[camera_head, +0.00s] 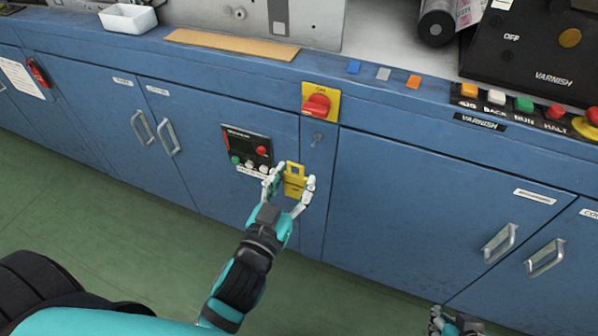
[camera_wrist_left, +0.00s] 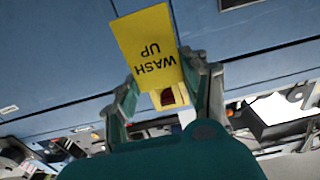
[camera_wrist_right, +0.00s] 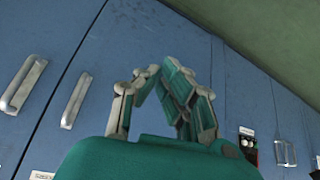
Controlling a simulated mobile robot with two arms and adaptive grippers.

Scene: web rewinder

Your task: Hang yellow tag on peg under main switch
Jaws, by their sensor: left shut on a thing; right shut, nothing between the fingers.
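The yellow tag (camera_head: 294,181) is in my left gripper (camera_head: 289,191), in front of the blue cabinet and below the main switch. In the left wrist view the tag (camera_wrist_left: 147,45) reads "WASH UP" upside down, between the fingers of my left gripper (camera_wrist_left: 165,85). The main switch (camera_head: 317,104) is a red knob on a yellow plate. A small metal peg (camera_head: 318,138) sits just under it, up and right of the tag. The tag looks apart from the peg. My right gripper (camera_head: 455,322) is low at the right; it is shut and empty in the right wrist view (camera_wrist_right: 158,72).
A black control panel (camera_head: 246,147) with a red button is just left of the tag. Cabinet handles (camera_head: 499,243) stick out at the right. A ledge above holds a white tray (camera_head: 128,18) and a tan board (camera_head: 232,45). Green floor (camera_head: 110,225) lies below.

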